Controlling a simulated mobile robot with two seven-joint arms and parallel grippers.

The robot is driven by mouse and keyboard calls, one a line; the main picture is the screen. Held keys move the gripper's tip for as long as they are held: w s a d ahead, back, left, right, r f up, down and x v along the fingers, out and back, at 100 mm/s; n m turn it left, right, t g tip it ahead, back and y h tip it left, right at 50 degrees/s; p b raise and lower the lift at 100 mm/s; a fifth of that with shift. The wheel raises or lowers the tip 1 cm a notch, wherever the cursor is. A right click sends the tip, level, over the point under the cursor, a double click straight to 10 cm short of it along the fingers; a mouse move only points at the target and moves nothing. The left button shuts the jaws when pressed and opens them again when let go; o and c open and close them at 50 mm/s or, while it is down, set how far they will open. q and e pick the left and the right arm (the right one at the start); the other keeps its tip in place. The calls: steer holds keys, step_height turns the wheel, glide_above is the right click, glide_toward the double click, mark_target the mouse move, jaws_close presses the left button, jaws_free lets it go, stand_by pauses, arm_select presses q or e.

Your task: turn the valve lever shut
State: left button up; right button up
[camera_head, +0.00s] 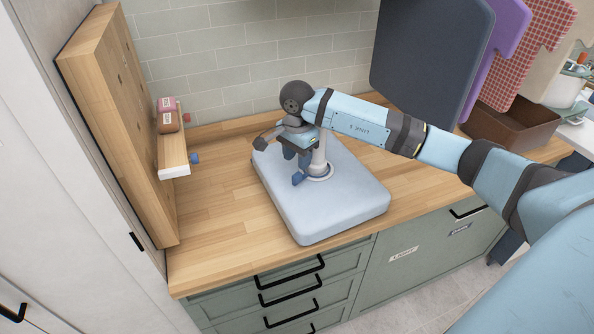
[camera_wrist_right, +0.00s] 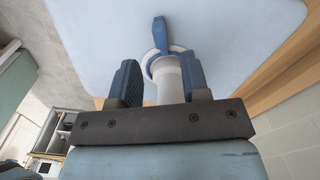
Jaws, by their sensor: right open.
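The valve has a pale upright pipe (camera_head: 319,162) with a round flange, standing on a light blue padded slab. Its blue lever (camera_head: 298,179) sticks out low at the left of the pipe in the head view. In the right wrist view the lever (camera_wrist_right: 160,32) lies beyond the pipe (camera_wrist_right: 168,78), pointing away from my gripper. My right gripper (camera_head: 297,158) is just above and beside the valve. It is open, with its two blue fingers either side of the pipe in the wrist view (camera_wrist_right: 160,65). Contact cannot be told. My left gripper is not in view.
The slab (camera_head: 340,210) lies on a wooden counter (camera_head: 215,220) above green drawers. A wooden board (camera_head: 125,120) with a small shelf stands at the left. Towels (camera_head: 430,50) hang at the upper right above a brown bin (camera_head: 520,125). The counter left of the slab is clear.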

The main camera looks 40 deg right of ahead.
mark_target(297, 174)
step_height(297, 174, down, 6)
steer(key=shift+r+p, duration=0.1)
steer(key=shift+p, duration=0.25)
jaws_close()
